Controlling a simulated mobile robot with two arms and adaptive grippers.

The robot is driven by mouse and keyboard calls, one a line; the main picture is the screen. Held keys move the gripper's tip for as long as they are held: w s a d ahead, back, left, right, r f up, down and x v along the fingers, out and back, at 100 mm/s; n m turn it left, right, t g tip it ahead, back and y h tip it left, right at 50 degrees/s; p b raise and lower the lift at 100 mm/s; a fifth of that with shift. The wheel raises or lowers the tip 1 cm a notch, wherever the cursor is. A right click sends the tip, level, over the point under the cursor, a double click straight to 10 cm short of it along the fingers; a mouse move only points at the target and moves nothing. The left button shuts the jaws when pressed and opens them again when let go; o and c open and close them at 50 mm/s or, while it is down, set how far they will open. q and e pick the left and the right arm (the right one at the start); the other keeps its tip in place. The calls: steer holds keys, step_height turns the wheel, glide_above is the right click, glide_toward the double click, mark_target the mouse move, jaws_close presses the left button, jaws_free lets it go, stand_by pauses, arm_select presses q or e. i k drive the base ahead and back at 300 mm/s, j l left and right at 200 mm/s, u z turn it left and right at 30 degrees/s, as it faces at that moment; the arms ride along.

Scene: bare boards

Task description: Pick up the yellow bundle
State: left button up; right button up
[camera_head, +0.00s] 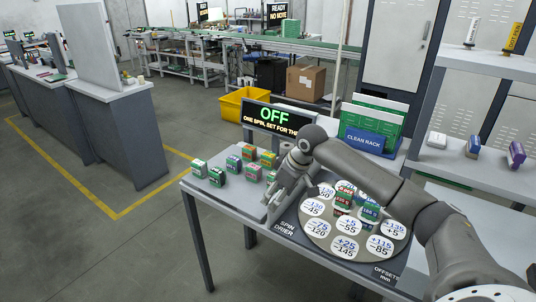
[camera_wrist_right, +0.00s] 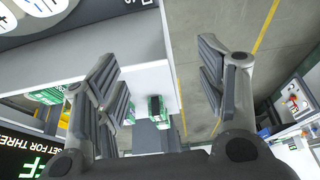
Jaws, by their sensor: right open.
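Several small boards in bundles with coloured bands stand on the left part of the grey table (camera_head: 222,200). The one that looks yellow (camera_head: 268,158) stands at the back right of this group, near my right gripper. My right gripper (camera_head: 272,202) reaches in from the right over the table, between the bundles and the round spin drier plate (camera_head: 318,226). In the right wrist view my right gripper (camera_wrist_right: 165,90) is open and its jaws are empty. A green-and-dark bundle (camera_wrist_right: 157,108) shows beyond the fingers there; its band colour is unclear. My left gripper is not in view.
The spin drier plate has numbered white discs, and a few bundles stand on it (camera_head: 343,203). A sign reading OFF (camera_head: 275,118) and the blue clean rack (camera_head: 364,139) stand at the back.

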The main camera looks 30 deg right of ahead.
mark_target(268, 159)
steer(key=i+l, duration=0.85)
